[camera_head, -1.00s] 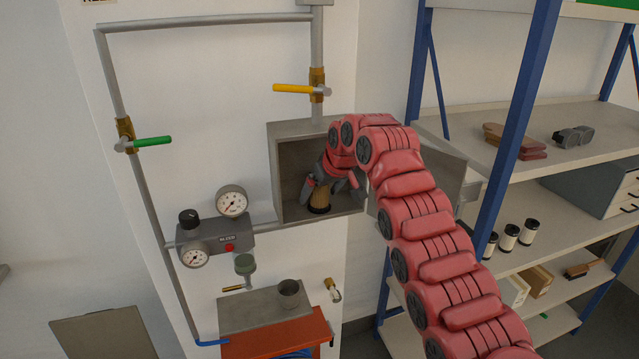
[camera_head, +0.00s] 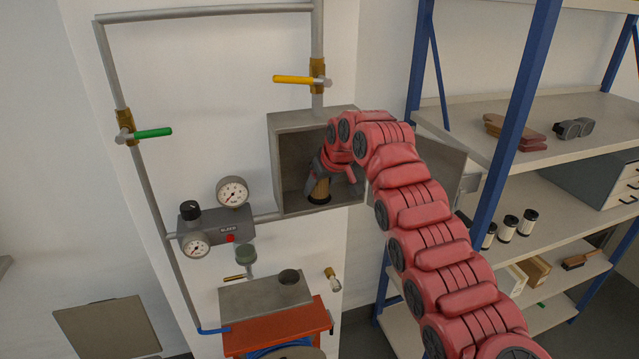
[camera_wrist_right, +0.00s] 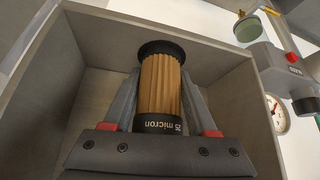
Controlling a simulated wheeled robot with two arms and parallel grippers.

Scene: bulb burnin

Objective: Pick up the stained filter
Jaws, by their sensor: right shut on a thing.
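The stained filter (camera_head: 319,190) is a brown pleated cylinder with black end caps, inside the open grey wall box (camera_head: 318,117). In the right wrist view the filter (camera_wrist_right: 160,85) shows between the two fingers, with "25 micron" printed on its near black cap. My right gripper (camera_head: 322,182) reaches into the box from the right and is shut on the filter. In the right wrist view the right gripper's fingers (camera_wrist_right: 160,100) press on both sides of it. My left gripper is not in view.
The box's open door (camera_head: 440,160) hangs to the right, behind my right arm. Pipes with a yellow-handled valve (camera_head: 295,80) and a green-handled valve (camera_head: 150,133) run around it. A gauge block (camera_head: 215,228) is at left.

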